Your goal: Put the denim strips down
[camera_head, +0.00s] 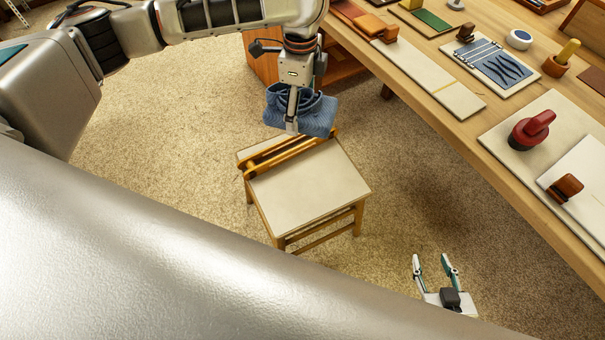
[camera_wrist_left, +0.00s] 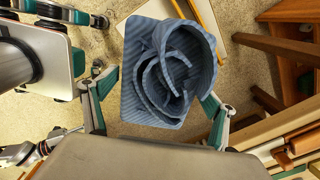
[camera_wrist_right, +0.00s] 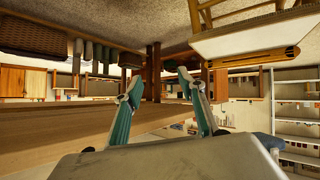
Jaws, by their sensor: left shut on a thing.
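The denim strips (camera_head: 315,112) are a blue, ribbed, looped bundle hanging in the air above the far edge of a small low table. My left gripper (camera_head: 292,128) is shut on them; in the left wrist view the bundle (camera_wrist_left: 150,105) sits between its two fingers (camera_wrist_left: 158,108). My right gripper (camera_head: 432,262) is low at the bottom right of the head view, its fingers apart and empty. In the right wrist view its fingers (camera_wrist_right: 163,95) also stand apart with nothing between them.
Carpet (camera_head: 170,165) around the small table is clear.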

